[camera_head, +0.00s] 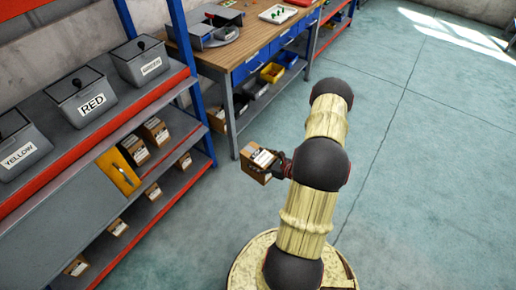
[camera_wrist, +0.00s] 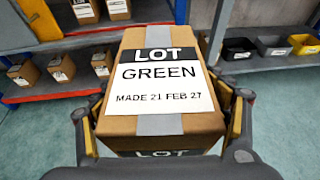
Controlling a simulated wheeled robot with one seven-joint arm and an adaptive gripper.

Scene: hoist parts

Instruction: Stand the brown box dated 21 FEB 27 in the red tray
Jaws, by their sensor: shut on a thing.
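My gripper (camera_head: 281,167) is shut on a brown cardboard box (camera_head: 256,163) and holds it in the air beside the shelf rack, in front of the workbench. In the wrist view the box (camera_wrist: 160,125) sits between both fingers (camera_wrist: 163,106). Its label reads LOT GREEN, MADE 21 FEB 27, and a grey tape strip runs along it. Part of a second LOT label shows on the face nearest my wrist. A red object (camera_head: 299,2) at the far end of the workbench is cut by the picture's top edge; I cannot tell whether it is the red tray.
The workbench (camera_head: 236,55) has a white tray (camera_head: 278,14) with green parts on top. The shelf rack at left bears grey lidded bins marked RED (camera_head: 85,98) and YELLOW (camera_head: 20,150), with several brown boxes (camera_head: 154,131) lower down. The floor at right is clear.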

